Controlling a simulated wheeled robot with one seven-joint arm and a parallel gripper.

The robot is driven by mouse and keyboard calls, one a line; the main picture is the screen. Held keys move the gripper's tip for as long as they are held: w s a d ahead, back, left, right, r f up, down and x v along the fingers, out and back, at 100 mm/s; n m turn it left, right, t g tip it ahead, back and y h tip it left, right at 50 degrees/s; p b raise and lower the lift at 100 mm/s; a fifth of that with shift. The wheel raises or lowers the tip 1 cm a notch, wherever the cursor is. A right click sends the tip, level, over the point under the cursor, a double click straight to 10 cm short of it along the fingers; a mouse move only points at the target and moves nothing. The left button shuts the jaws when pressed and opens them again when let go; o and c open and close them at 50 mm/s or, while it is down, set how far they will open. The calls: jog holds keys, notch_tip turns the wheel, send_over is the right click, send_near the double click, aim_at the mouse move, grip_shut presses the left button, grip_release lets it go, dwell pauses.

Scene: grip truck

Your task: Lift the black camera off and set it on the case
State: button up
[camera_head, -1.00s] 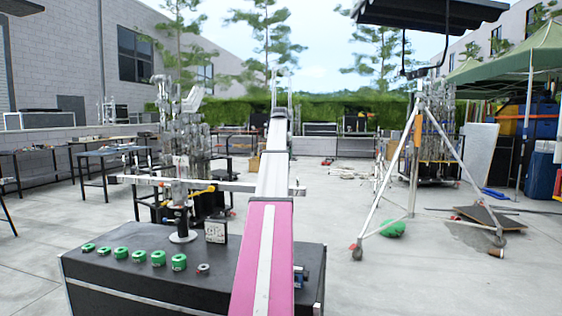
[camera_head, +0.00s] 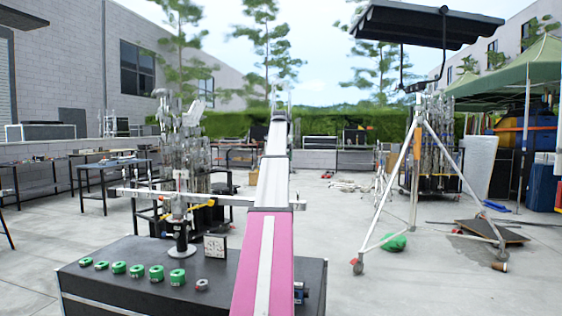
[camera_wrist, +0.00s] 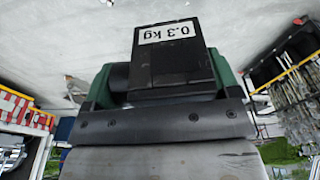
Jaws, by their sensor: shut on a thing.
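The black camera (camera_wrist: 178,72) fills the middle of the wrist view, with a white "0.3 kg" label upside down on its top part. My gripper (camera_wrist: 165,88) is shut on it, with a dark green finger at each side of the body. In the head view, my pink and white arm stretches straight ahead, and the camera cannot be made out at its far end. The black case (camera_head: 120,283) stands low in front, partly hidden by my arm.
Several green rolls (camera_head: 119,268), a small grey roll (camera_head: 202,285), a black post (camera_head: 180,240) and a dotted panel (camera_head: 215,247) stand on the case. A tripod stand (camera_head: 415,180) with a black canopy is at right.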

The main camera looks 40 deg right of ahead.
jog(key=shift+r, duration=3.45)
